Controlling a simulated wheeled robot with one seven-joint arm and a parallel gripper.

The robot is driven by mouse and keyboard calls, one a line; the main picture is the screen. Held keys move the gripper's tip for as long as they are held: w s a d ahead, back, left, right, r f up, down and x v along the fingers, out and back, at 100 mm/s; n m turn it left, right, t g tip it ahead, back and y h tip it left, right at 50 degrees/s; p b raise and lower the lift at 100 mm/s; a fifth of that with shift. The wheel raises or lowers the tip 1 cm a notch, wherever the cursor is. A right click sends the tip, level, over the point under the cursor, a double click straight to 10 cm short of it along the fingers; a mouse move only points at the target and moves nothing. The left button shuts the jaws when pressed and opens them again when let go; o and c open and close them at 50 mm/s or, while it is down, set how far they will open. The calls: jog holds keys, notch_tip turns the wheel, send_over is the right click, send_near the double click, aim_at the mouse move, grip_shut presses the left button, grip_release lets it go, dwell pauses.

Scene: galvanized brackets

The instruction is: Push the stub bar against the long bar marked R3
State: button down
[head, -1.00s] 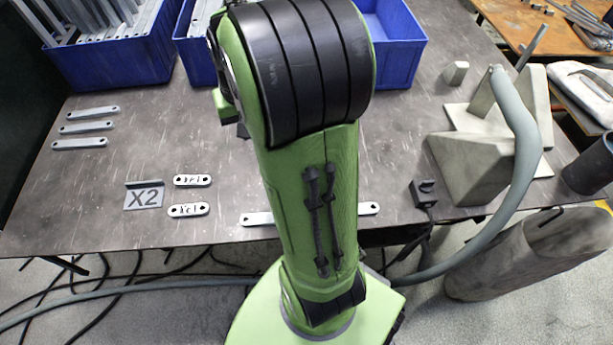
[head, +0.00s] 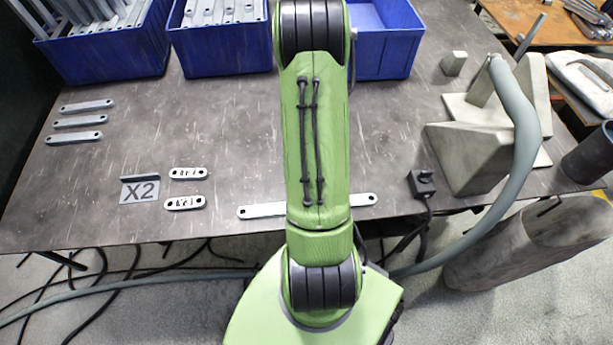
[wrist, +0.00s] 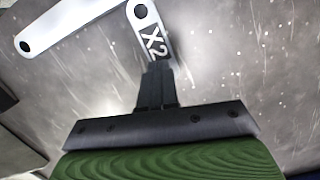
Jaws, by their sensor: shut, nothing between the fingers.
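My gripper (wrist: 157,70) is shut and empty in the wrist view, its tips at the lower end of a short pale stub bar (wrist: 146,28). That bar has a hole and a dark label reading X2. A long pale bar (wrist: 75,22) with a hole at its left end lies to its left, running off the top edge. Whether the two touch cannot be told. In the head view my arm hides the gripper and the middle of a long bar (head: 262,211) near the table's front edge. No R3 mark is readable.
An X2 plate (head: 140,189) stands left of two short marked links (head: 188,173) (head: 184,203). Several bars (head: 80,122) lie far left. Blue bins (head: 222,50) line the back. Concrete blocks (head: 470,160) and a hose (head: 520,120) stand right. The table's centre left is clear.

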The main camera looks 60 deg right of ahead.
jog(key=a, duration=0.1)
jog(key=s+a, duration=0.1)
jog(key=a, duration=0.1)
jog(key=shift+s, duration=0.3)
jog(key=shift+d+f+b, duration=0.1)
jog(key=shift+f+b, duration=0.75)
jog(key=shift+s, duration=0.1)
jog(key=shift+d, duration=0.15)
jog(key=shift+w+d, duration=0.45)
jog(key=shift+d, duration=0.1)
